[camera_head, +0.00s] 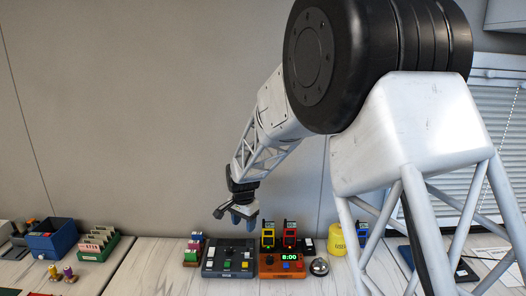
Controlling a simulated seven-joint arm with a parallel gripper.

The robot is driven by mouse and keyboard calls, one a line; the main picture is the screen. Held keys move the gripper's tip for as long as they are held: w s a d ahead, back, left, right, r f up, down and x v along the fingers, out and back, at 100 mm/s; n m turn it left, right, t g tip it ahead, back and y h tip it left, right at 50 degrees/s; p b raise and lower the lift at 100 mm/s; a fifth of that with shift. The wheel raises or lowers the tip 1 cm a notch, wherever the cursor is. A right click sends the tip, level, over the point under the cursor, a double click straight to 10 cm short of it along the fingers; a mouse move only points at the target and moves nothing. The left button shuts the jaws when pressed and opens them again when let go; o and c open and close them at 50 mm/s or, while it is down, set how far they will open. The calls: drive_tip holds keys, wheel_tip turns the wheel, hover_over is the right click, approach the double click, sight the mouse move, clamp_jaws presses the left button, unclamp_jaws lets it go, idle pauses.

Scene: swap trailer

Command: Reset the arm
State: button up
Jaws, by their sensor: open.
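My gripper (236,216) hangs at the end of my arm, left of the picture's middle, pointing down. It is open and nothing shows between its fingers. It is in front of the wall, with its tips just above the back edge of a dark grey control box (230,258) in the picture. Whether it touches the box cannot be told from this view, but it looks apart from it. My large arm links cover much of the right side and hide part of the counter.
The counter (150,262) carries an orange timer box (282,265), a silver bell (319,267), yellow and red handheld devices (290,235) and a yellow container (337,240). A blue bin (52,240) and a green card tray (98,244) stand at left. The wall area above is clear.

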drive_tip(key=s+d+r+n+t, duration=0.1)
drive_tip(key=s+d+r+n, duration=0.1)
drive_tip(key=s+d+r, duration=0.8)
drive_tip(key=s+d+r+n, duration=0.1)
drive_tip(key=s+d+r, duration=0.5)
drive_tip(key=s, duration=0.6)
drive_tip(key=s+d+n, duration=0.2)
drive_tip(key=s+d, duration=0.2)
drive_tip(key=s, duration=0.7)
drive_tip(key=s+d+n+t, duration=0.1)
drive_tip(key=s+d, duration=0.4)
drive_tip(key=s, duration=0.7)
drive_tip(key=shift+s+d+f+n, duration=0.15)
drive_tip(key=shift+d+f+n, duration=0.1)
drive_tip(key=shift+n, duration=0.15)
